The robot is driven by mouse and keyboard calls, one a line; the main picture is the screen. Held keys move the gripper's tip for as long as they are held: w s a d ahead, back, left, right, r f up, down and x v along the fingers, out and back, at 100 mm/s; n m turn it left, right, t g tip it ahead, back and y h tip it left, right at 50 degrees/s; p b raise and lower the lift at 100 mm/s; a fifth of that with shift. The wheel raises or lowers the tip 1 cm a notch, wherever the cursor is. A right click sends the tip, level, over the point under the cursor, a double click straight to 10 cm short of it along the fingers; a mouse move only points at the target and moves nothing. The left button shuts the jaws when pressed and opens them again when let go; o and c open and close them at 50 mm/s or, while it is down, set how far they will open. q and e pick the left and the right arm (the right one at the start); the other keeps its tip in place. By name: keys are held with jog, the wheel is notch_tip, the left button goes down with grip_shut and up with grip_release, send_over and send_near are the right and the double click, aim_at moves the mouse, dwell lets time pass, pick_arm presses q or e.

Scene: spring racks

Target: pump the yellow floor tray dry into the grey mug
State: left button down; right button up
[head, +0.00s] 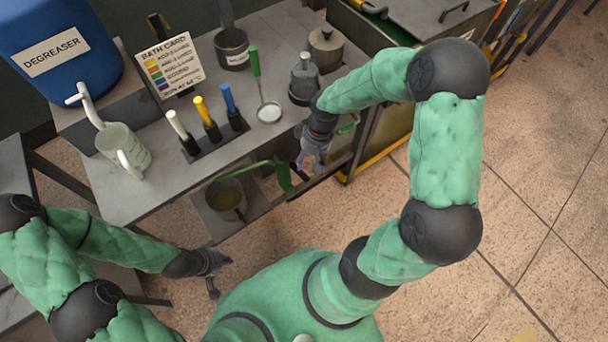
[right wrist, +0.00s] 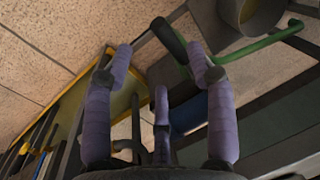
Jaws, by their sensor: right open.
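A grey mug-like vessel (head: 226,198) with yellowish liquid stands on a low shelf below the bench front; part of it shows in the right wrist view (right wrist: 248,14). A green bar or tube (head: 245,170) runs past it to a green end piece (head: 284,179). A yellow-edged thing (head: 366,163), perhaps the floor tray, lies low, right of my right gripper, partly hidden by my arm. My right gripper (head: 312,160) is open at the bench's front edge. In its wrist view a dark-and-green handle (right wrist: 172,42) shows beyond the fingertips, contact unclear. My left gripper (head: 214,273) hangs in front, apart from the mug.
The bench (head: 150,195) carries a pale jug (head: 124,148) by the blue degreaser drum (head: 55,35), a bath card (head: 167,65), several upright coloured handles, a green-handled ladle (head: 256,70) and dark pots (head: 325,48). Tiled floor (head: 540,180) is open at right.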

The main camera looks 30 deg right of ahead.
aim_at(306, 175)
jog(key=f+b, duration=0.1)
jog(key=f, duration=0.2)
jog(key=a+f+b, duration=0.1)
jog(key=f, duration=0.1)
jog(key=f+b, duration=0.1)
jog(key=f, duration=0.2)
jog(key=shift+a+f, duration=0.3)
jog(key=shift+f, duration=0.05)
grip_shut()
